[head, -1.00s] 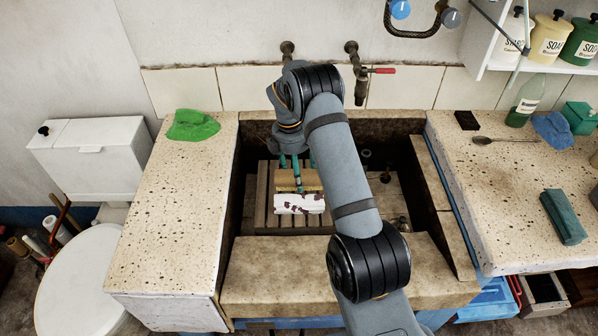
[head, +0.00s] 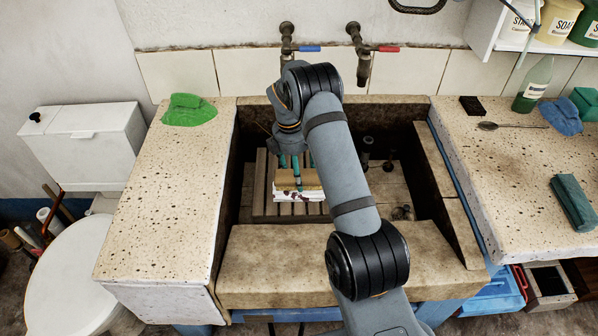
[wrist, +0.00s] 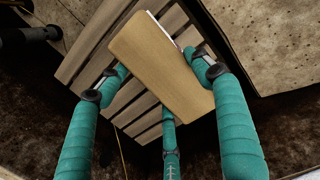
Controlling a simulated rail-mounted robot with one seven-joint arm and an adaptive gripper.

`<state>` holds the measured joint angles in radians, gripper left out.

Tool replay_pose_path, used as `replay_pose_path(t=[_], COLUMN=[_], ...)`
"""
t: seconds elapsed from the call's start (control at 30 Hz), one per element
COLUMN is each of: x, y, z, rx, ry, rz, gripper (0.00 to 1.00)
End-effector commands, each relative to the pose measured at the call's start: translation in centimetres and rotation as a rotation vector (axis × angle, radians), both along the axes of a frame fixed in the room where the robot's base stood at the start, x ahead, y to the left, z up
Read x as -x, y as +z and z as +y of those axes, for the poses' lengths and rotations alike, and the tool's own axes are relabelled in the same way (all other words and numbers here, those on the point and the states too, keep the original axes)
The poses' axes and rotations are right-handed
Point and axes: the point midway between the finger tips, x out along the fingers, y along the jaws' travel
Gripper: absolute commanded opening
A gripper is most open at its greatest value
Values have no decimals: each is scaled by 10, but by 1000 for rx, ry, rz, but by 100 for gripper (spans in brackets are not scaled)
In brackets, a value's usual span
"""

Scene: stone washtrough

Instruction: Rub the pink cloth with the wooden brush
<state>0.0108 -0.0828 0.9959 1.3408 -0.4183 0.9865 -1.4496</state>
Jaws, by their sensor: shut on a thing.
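The wooden brush (head: 314,181) is a pale tan block held between the teal fingers of my gripper (head: 296,172). In the wrist view the brush (wrist: 160,65) fills the space between the fingertips of my gripper (wrist: 163,80), over the slats. A pale, whitish piece with dark red stains (head: 303,197) lies right below and in front of the brush in the head view. It looks like the cloth, though its pink hardly shows. The brush covers most of it, and I cannot tell if the two touch. Only a thin pale edge shows beside the brush in the wrist view.
The slatted wooden rack (head: 262,205) lies inside the stone trough (head: 290,260), whose walls rise around my gripper. Two taps (head: 362,60) stick out behind. A green cloth (head: 190,109) lies on the left ledge. A spoon (head: 490,126) and green block (head: 573,202) lie on the right one.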

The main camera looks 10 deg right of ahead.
Motion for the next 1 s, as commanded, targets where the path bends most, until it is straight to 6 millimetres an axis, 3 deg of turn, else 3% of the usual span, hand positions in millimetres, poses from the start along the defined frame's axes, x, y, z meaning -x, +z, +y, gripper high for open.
replay_pose_path(t=[1.0], x=[0], y=[-5], z=[0], rx=[0], ry=[0], rz=[-1], gripper=[39])
